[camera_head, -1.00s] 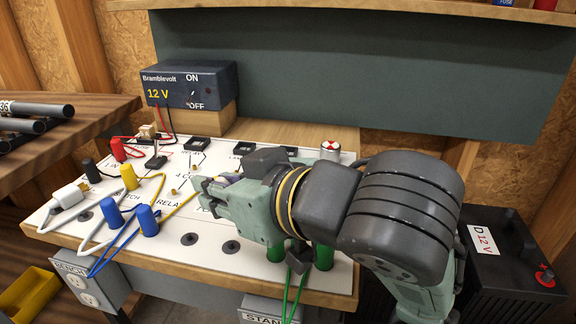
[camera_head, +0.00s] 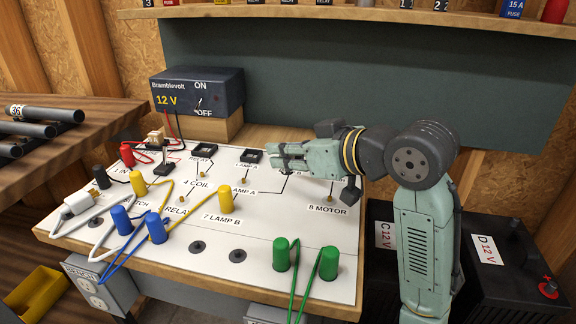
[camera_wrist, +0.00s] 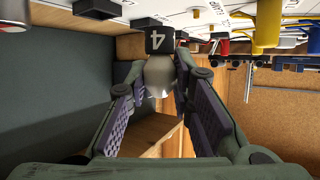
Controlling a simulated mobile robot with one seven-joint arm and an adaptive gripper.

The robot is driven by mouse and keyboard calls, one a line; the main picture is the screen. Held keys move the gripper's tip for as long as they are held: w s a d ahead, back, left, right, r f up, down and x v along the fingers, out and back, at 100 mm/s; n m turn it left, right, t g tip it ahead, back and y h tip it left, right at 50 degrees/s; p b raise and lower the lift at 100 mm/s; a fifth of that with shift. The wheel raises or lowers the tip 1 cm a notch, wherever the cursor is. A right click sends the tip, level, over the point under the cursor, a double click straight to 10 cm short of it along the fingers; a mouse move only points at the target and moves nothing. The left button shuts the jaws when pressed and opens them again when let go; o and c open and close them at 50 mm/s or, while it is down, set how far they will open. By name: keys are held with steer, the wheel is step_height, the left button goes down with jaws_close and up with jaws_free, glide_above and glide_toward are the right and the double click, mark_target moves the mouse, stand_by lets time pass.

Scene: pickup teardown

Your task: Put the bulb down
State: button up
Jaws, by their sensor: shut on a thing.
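My gripper (camera_head: 278,155) reaches in from the right over the back of the white board (camera_head: 320,240). Its fingertips are just right of the black lamp A socket (camera_head: 250,156). In the wrist view, which looks upside down, the fingers close around a pale, glassy bulb (camera_wrist: 159,76). In the head view the bulb cannot be clearly made out. I cannot tell whether it touches the board.
Green plugs (camera_head: 328,264) stand at the front right, blue (camera_head: 156,228) and yellow plugs (camera_head: 225,198) at the left and middle. A 12 V supply box (camera_head: 197,90) stands behind. Black batteries (camera_head: 500,265) are at the right, pipes (camera_head: 40,130) at the left.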

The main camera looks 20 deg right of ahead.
mark_target(292, 170)
steer(key=shift+f, duration=1.75)
steer(key=shift+f, duration=0.1)
steer(key=shift+f, duration=0.15)
steer(key=o, duration=0.8)
steer(key=shift+r, duration=0.4)
steer(key=b+v, duration=0.1)
steer(key=v, duration=1.1)
steer(key=shift+f, duration=0.2)
